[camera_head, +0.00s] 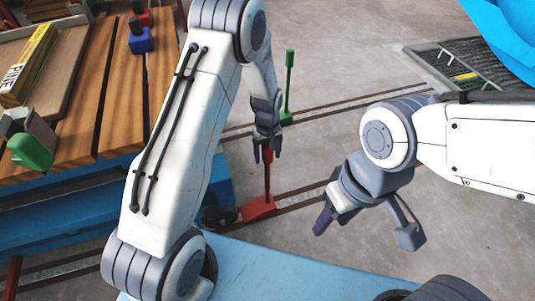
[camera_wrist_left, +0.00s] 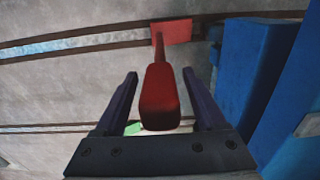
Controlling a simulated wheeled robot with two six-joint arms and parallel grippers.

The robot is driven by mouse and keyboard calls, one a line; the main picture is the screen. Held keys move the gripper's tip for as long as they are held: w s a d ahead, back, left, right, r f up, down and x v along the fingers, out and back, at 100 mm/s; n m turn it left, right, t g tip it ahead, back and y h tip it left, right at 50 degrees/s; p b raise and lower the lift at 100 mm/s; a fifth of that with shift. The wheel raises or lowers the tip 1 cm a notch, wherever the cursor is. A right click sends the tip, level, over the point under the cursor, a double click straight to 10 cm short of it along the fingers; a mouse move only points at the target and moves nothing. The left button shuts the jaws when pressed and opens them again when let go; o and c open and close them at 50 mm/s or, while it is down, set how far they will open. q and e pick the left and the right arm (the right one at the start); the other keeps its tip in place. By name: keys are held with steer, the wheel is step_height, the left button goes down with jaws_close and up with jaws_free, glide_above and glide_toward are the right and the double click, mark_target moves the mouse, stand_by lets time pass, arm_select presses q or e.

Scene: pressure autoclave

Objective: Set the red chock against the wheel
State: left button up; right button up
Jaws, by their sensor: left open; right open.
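The red chock (camera_head: 258,208) rests on the near rail, its red post rising from the base. Its left end is close beside a dark wheel (camera_head: 218,217) of the blue cart; I cannot tell whether they touch. My left gripper (camera_head: 267,152) is open at the top of the post. In the left wrist view the thick red handle (camera_wrist_left: 160,95) lies between the two open fingers (camera_wrist_left: 162,90), with a gap on each side, and the chock base shows beyond it. My right gripper (camera_head: 326,220) is open and empty, to the right of the chock.
The blue cart (camera_head: 205,190) with a slatted wooden deck (camera_head: 115,95) stands at left, carrying boards and clamps. A green chock with a post (camera_head: 289,85) stands by the far rail (camera_head: 345,110). A grate (camera_head: 470,65) lies at upper right.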

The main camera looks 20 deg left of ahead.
arm_select(q)
step_height(320, 180, up, 11)
steer(key=p, duration=0.5)
steer(key=shift+d+r, duration=0.1)
steer(key=shift+r, duration=0.55)
steer(key=s+d+r+m, duration=0.4)
steer(key=s+d+r, duration=0.2)
steer(key=r, duration=0.1)
steer(key=s+d+r+m, duration=0.1)
steer(key=s+r+m, duration=0.2)
steer(key=s, duration=0.4)
steer(key=s+d+r+m, duration=0.1)
steer(key=s+r+m, duration=0.2)
steer(key=s, duration=0.5)
steer(key=s+d+r+m+h, duration=0.1)
steer(key=s+r+m, duration=0.2)
steer(key=s, duration=0.4)
steer(key=shift+s+d+r+m, duration=0.15)
steer(key=shift+s+m, duration=0.2)
steer(key=shift+m, duration=0.25)
step_height(320, 180, up, 34)
steer(key=p, duration=3.4)
steer(key=shift+r, duration=0.15)
